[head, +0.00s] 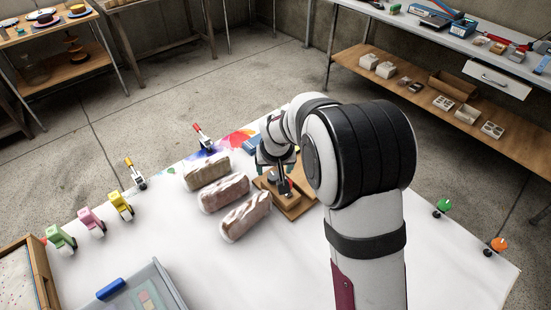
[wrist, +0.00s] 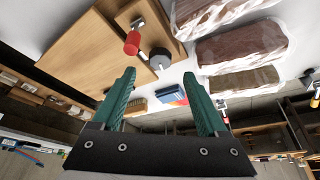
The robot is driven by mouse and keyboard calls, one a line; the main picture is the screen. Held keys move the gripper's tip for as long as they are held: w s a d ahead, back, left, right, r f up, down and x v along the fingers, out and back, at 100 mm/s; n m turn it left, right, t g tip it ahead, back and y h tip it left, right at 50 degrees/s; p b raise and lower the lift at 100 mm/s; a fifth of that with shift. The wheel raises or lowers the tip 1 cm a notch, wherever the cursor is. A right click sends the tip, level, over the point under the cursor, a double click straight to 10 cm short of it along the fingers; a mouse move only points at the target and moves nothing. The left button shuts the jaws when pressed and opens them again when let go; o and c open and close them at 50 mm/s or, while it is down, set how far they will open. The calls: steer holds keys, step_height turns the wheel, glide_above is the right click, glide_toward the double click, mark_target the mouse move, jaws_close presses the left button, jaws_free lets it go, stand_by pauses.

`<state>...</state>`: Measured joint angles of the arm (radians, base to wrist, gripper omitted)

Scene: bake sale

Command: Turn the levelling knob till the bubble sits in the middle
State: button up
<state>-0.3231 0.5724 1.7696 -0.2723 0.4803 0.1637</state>
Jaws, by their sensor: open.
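A wooden stand (head: 297,208) lies on the white table, partly hidden by my arm; its flat board (wrist: 90,48) fills the upper left of the wrist view. A dark grey round knob (wrist: 160,59) sits by the board's edge, beside a red cylinder (wrist: 132,42) on a metal bracket. I cannot tell for certain that the grey knob is the levelling knob. No bubble can be made out. My gripper (head: 276,160) is over the stand; in the wrist view its teal fingers (wrist: 159,75) are apart with nothing held, and the grey knob appears just beyond the gap between their tips.
Several wrapped loaves (head: 224,191) lie just left of the stand. A grey bin (head: 142,288) stands at the front left. The front middle of the table is clear.

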steer(key=v, duration=1)
steer(key=s+d+r+m+g, duration=0.15)
steer(key=s+d, duration=0.25)
steer(key=s, duration=0.4)
steer(key=s+d+r+m+g, duration=0.1)
steer(key=s+d+m, duration=0.1)
steer(key=s+d, duration=0.4)
steer(key=s+f+m+g+y, duration=0.1)
steer(key=s+m, duration=0.3)
steer(key=s, duration=1.2)
steer(key=shift+s+g, duration=0.3)
steer(key=shift+g, duration=0.35)
steer(key=shift+d+f, duration=0.15)
